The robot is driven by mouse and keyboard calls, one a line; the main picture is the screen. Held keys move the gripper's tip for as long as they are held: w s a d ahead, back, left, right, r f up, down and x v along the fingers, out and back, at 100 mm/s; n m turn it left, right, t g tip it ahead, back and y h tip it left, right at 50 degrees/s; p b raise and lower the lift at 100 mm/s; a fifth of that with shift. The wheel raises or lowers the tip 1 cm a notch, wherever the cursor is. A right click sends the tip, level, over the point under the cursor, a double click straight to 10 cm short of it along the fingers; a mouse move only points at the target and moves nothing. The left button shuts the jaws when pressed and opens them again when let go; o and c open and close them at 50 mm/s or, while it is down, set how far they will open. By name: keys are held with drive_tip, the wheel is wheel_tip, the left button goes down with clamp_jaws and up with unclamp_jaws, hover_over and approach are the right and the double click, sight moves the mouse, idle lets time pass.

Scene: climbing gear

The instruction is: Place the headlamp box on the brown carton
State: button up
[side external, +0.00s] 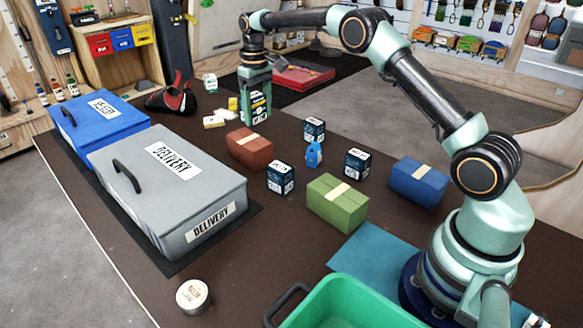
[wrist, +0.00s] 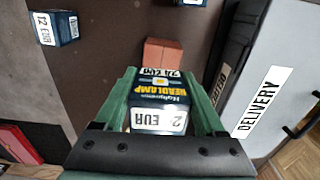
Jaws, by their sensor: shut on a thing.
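The headlamp box (wrist: 160,97), dark with a yellow name and a white "2 EUR" label, is between the green fingers of my gripper (wrist: 165,100) in the wrist view. My gripper (side external: 255,92) is shut on it. In the side view the headlamp box (side external: 257,110) is upright below the fingers near the table's far end; I cannot tell whether it touches the table. The brown carton (side external: 248,153), reddish with a tan strip, lies on the table nearer the camera, apart from my gripper. Part of the carton (wrist: 163,52) shows beyond the held box in the wrist view.
A grey delivery box (side external: 180,205) and a blue one (side external: 95,125) line the left. Several small dark boxes, a green carton (side external: 325,207) and a blue carton (side external: 417,182) stand to the right. A shoe (side external: 172,101), a tin (side external: 193,296) and a green bin (side external: 345,300) are also around.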

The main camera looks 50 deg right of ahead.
sight(260, 145)
wheel_tip(260, 145, down, 7)
drive_tip(key=shift+r, duration=0.15)
idle(0.4)
drive_tip(key=o, duration=1.6)
